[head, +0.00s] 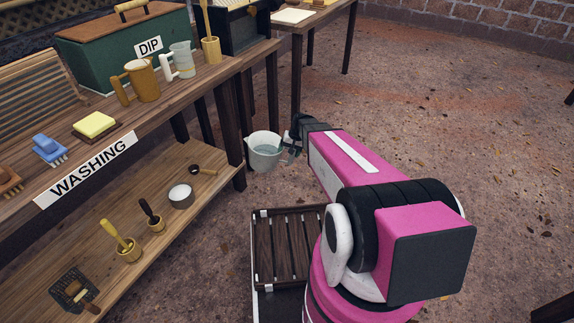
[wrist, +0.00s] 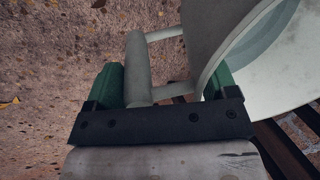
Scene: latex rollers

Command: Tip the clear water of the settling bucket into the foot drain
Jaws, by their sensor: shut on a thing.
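The settling bucket (head: 263,158) is a pale grey-white vessel near the legs of the washing bench in the head view. Greyish water shows inside its rim, and it looks about upright. My gripper (head: 293,147) is at its right side, shut on its handle. In the wrist view, the green fingers of my gripper (wrist: 165,92) are on both sides of the bucket's pale bar handle (wrist: 138,70), and the bucket's wall (wrist: 207,35) is at upper right. I cannot tell whether its base touches the floor. I cannot make out a foot drain for certain.
The washing bench (head: 190,90) at left holds a green DIP box (head: 120,50), jugs (head: 143,80) and a yellow sponge (head: 94,124). Its lower shelf (head: 150,235) holds a white bowl (head: 181,197) and brushes in pots. Dark bench legs stand close behind the bucket.

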